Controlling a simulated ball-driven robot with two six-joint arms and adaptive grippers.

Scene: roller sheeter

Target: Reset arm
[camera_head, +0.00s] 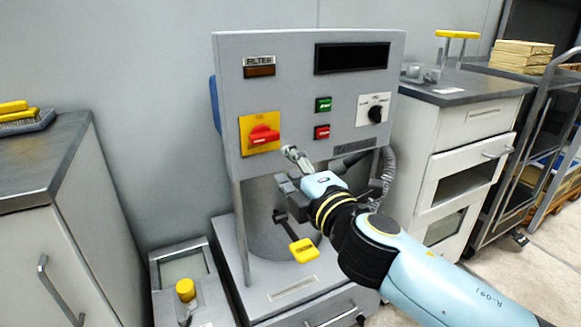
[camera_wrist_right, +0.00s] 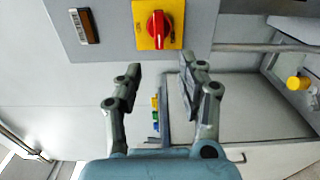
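My right gripper (camera_head: 290,168) is in front of the machine's grey panel, just below and right of the red rotary switch (camera_head: 263,135) on its yellow plate (camera_head: 246,142). In the right wrist view my right gripper (camera_wrist_right: 158,85) has its two fingers apart with nothing between them. The red switch (camera_wrist_right: 155,25) shows beyond the fingertips, its handle lined up with the picture's vertical. The arm comes in from the lower right. My left gripper is not in view.
The panel carries a green button (camera_head: 323,104), a red button (camera_head: 322,132) and a black knob (camera_head: 376,114). A yellow-ended lever (camera_head: 304,250) sticks out below the gripper. A grey cabinet (camera_head: 50,235) stands left, a white drawer cabinet (camera_head: 470,140) right.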

